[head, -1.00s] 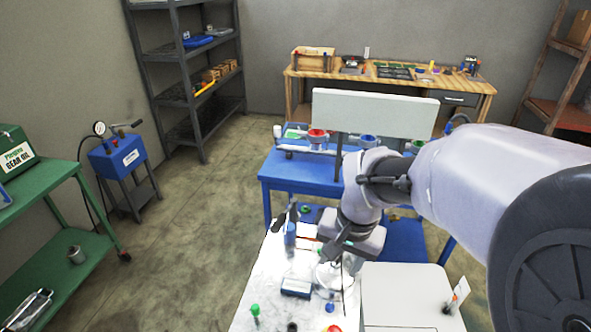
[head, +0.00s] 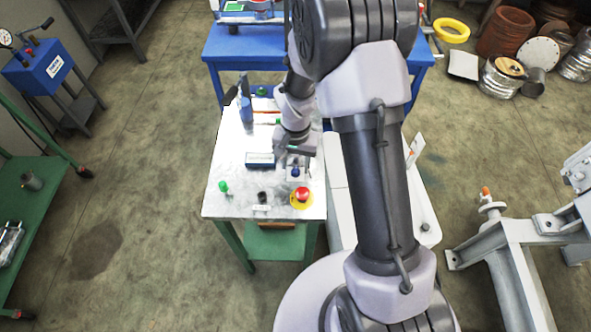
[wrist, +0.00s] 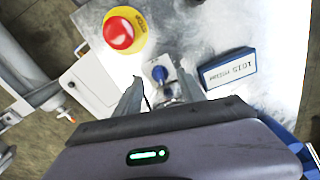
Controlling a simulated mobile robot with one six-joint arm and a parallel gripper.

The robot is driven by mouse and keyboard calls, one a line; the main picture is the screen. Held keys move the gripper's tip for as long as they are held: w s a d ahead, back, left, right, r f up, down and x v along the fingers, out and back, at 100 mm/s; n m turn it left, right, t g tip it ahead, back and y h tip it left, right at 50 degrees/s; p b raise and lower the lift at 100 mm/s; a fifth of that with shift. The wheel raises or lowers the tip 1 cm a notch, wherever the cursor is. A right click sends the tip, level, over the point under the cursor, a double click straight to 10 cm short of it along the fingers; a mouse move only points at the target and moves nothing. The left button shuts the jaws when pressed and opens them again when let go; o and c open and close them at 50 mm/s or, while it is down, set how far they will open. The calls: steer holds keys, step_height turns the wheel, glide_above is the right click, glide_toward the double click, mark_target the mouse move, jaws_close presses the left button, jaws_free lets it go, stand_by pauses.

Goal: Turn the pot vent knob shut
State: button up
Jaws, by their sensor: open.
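A blue knob (wrist: 160,73) on a pale fitting shows in the wrist view, between the two fingers of my gripper (wrist: 161,88). In the head view the blue knob (head: 295,171) is small, just in front of my gripper (head: 289,150). I take it for the pot vent knob; the pot itself is mostly hidden by my gripper. The jaws are open, one finger on each side of the knob in the picture. I cannot tell whether either finger touches it.
The metal-topped bench (head: 237,202) holds a blue labelled block (head: 260,160), a red stop button (head: 301,194) on a yellow base, and a green-topped item (head: 223,186). A blue table (head: 240,50) stands behind the bench.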

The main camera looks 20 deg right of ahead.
mark_target(296, 170)
steer(key=shift+f, duration=0.95)
jaws_close()
steer(key=shift+n, duration=1.3)
jaws_free()
steer(key=shift+r, duration=0.15)
step_height(296, 170, up, 17)
steer(key=p, duration=0.6)
